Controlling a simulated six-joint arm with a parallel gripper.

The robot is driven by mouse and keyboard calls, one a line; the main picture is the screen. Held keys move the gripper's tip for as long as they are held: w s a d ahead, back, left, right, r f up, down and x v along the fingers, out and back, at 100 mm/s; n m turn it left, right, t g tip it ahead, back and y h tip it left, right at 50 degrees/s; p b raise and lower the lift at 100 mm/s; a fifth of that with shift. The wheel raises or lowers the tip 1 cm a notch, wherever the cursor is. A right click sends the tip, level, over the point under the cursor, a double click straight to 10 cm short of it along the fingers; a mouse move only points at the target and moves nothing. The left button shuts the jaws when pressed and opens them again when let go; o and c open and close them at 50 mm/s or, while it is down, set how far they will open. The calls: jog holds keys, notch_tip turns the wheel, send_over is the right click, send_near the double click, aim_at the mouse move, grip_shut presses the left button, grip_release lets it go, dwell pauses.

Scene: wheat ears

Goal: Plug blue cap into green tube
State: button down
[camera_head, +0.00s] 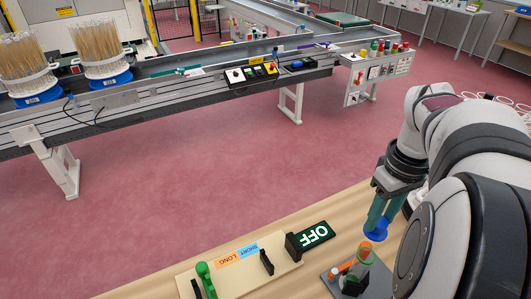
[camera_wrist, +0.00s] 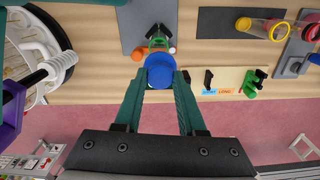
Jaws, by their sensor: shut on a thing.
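My gripper (camera_head: 377,222) is shut on the blue cap (camera_head: 376,233), which hangs below the teal fingertips. In the wrist view the blue cap (camera_wrist: 160,71) sits between the tips of my gripper (camera_wrist: 161,76). The green tube (camera_head: 360,258) stands, slightly tilted in the picture, in a dark holder on a grey plate. The cap is above and slightly right of the tube's top in the head view, seemingly apart from it. In the wrist view the cap hides part of the green tube (camera_wrist: 157,42).
A beige switch panel (camera_head: 238,270) with a green lever (camera_head: 206,279) and a black OFF sign (camera_head: 314,236) are to the left. Another plate with a yellow-ended tube (camera_wrist: 262,25) shows in the wrist view.

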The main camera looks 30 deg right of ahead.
aim_at(376, 236)
jog(key=shift+s+d, duration=0.1)
jog(key=shift+s, duration=0.15)
jog(key=shift+f, duration=2.9)
jog(key=shift+f, duration=1.35)
jog(key=shift+c, duration=2.1)
grip_release()
